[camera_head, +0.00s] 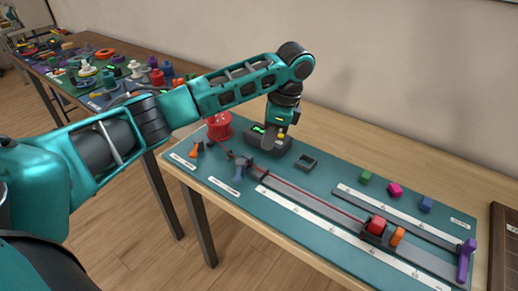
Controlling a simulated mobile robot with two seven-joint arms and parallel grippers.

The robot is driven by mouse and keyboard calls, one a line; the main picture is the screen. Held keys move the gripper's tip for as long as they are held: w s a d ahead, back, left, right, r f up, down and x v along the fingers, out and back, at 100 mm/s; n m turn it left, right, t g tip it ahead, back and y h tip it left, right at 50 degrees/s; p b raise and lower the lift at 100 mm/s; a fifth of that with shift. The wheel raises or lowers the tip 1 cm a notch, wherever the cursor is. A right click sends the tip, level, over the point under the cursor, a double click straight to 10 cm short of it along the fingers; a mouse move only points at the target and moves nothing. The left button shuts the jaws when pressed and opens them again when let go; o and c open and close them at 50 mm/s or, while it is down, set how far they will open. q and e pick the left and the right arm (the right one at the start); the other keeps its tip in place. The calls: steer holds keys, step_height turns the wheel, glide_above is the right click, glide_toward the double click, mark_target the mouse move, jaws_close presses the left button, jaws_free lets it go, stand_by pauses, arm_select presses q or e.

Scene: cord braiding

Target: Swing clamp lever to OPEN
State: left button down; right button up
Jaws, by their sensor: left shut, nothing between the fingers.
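My left gripper (281,134) points down over a dark box-like device (263,137) with green lit marks, on the teal mat. It is shut and holds nothing; I cannot tell whether its tips touch the device. Which part is the clamp lever is not clear. An orange lever-like piece (397,236) stands beside a red block (376,226) in a dark holder on the long rail. A dark grey-blue fixture (242,167) sits at the rail's left end. A purple upright piece (466,259) stands at the right end. My right gripper is out of view.
A red spool (219,126) and a small orange piece (195,150) stand at the mat's left. A red cord (310,194) runs along the rail. Green, pink and blue blocks sit at the back right. A dark square frame (305,162) lies right of the gripper.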

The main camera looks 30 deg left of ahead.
arm_select(q)
glide_toward(239, 173)
steer(key=d+f, duration=0.2)
steer(key=f, duration=0.1)
steer(key=d+f, duration=0.1)
steer(key=f, duration=0.1)
steer(key=shift+w+d+f, duration=0.15)
steer(key=shift+w+d, duration=0.15)
steer(key=shift+w, duration=0.1)
steer(key=shift+s+a+f, duration=0.15)
steer(key=shift+s+a, duration=0.1)
steer(key=shift+a, duration=0.3)
steer(key=shift+s+a+f, duration=0.15)
steer(key=shift+s+a, duration=0.1)
steer(key=shift+a, duration=0.3)
steer(key=shift+s+a+f, duration=0.25)
steer(key=shift+s+a, duration=0.05)
steer(key=shift+a, duration=0.2)
